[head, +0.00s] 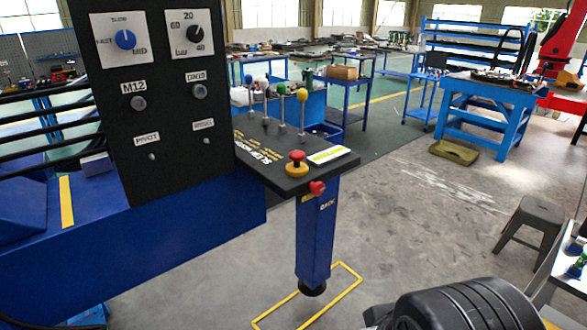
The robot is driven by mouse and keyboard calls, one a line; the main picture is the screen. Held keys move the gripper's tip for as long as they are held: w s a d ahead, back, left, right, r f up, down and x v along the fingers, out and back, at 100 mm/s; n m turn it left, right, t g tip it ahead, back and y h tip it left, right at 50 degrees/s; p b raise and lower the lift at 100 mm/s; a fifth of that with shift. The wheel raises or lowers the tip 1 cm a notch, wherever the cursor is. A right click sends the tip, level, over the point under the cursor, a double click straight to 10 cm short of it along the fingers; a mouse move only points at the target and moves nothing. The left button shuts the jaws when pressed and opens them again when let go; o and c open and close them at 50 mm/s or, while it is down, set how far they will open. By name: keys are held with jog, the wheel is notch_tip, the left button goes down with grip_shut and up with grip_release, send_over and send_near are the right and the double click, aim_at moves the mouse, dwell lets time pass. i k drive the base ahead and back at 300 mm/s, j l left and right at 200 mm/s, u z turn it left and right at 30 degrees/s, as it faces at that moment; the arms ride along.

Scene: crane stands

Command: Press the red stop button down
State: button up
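A red mushroom-shaped button (297,156) stands on a round yellow base on top of the dark control shelf (262,165), near its front corner. It looks raised above its base. Nothing touches the button. My gripper is not in view. A dark ribbed rounded part at the bottom right seems to be part of my arm, well apart from the button.
Levers with blue, green and yellow balls (302,95) rise behind the button. A tall black dial panel (160,110) stands left of it. A blue leg (315,235) supports the shelf. Floor to the right is open up to a grey stool (535,217) and blue workbench (488,108).

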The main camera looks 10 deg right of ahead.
aim_at(296, 156)
jog(key=i+l, duration=1.3)
jog(key=i+l+u, duration=0.6)
jog(key=l, duration=0.3)
jog(key=i+l+u, duration=0.2)
jog(key=l, duration=0.15)
jog(key=i+l+u, duration=0.2)
jog(key=l, duration=0.15)
jog(key=k+u, duration=0.1)
jog(key=u, duration=1.25)
